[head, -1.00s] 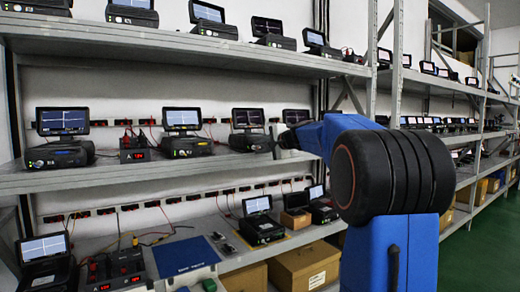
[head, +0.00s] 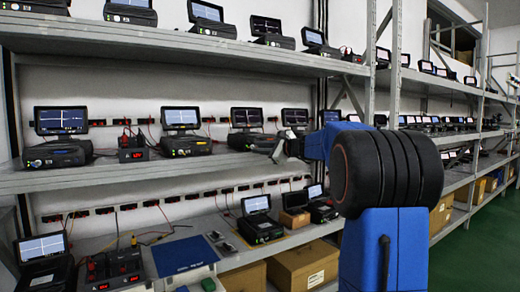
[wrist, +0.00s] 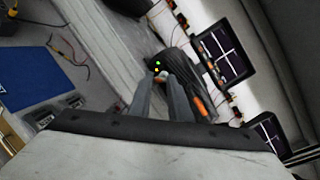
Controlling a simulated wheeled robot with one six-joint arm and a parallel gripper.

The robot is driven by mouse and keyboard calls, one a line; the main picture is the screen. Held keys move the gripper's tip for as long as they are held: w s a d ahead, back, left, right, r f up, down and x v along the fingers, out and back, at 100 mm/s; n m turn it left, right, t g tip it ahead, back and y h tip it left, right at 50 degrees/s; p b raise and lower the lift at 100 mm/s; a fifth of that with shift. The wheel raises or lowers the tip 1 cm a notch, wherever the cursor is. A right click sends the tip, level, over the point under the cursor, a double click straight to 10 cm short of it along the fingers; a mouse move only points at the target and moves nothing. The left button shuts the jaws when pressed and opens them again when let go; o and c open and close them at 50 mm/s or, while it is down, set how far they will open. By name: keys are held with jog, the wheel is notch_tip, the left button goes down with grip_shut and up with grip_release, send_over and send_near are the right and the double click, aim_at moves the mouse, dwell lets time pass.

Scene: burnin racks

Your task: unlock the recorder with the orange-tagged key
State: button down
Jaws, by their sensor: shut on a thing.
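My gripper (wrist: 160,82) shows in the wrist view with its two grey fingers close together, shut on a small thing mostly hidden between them. An orange patch (wrist: 198,105) beside the right finger looks like the key's tag; the key itself cannot be made out clearly. Just beyond the fingertips is a dark recorder (wrist: 178,62) with green and yellow lights on its front. Whether the key touches it I cannot tell. In the head view my gripper (head: 278,150) is tilted at the middle shelf, just right of a recorder (head: 247,140) with a lit screen.
More recorders with screens stand along the middle shelf (head: 100,176) and the shelves above and below. A blue mat (head: 184,256) and cables lie on the lower shelf. Cardboard boxes (head: 305,266) sit underneath.

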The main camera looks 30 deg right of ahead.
jog(key=shift+f, duration=0.1)
dwell(0.3)
jog(key=c, duration=1.6)
grip_release()
jog(key=shift+c, duration=0.2)
jog(key=v, duration=1.7)
jog(key=shift+s+d, duration=0.15)
jog(key=shift+s, duration=0.05)
